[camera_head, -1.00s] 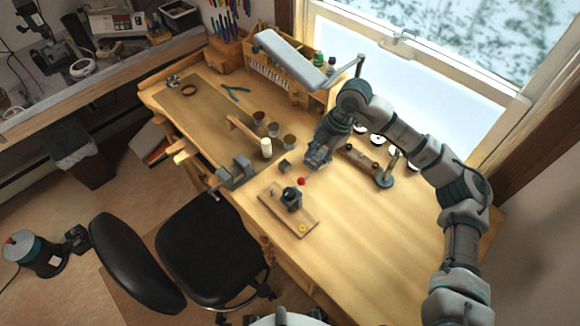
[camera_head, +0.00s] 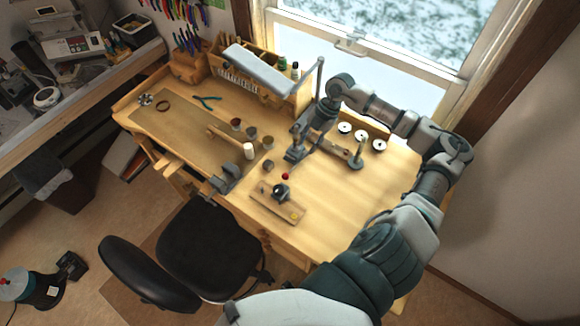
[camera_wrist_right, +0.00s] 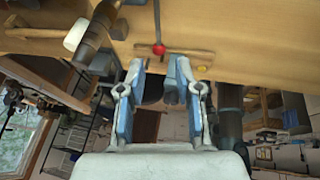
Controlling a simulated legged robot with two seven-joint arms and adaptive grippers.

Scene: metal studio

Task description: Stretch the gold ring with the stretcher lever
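The stretcher is a dark block (camera_head: 281,191) on a small wooden board (camera_head: 266,204) near the bench's front edge. Its lever ends in a red ball knob (camera_head: 285,177), which also shows in the right wrist view (camera_wrist_right: 158,48). The gold ring (camera_head: 293,217) lies at the board's right end; it is a small yellow spot in the wrist view (camera_wrist_right: 203,69). My right gripper (camera_head: 291,158) is just beyond the knob on the window side. In the wrist view my right gripper (camera_wrist_right: 157,66) is open and empty, with the knob ahead of the finger gap. My left gripper is out of view.
A lamp (camera_head: 262,68) hangs over the back. A black chair (camera_head: 208,250) stands in front.

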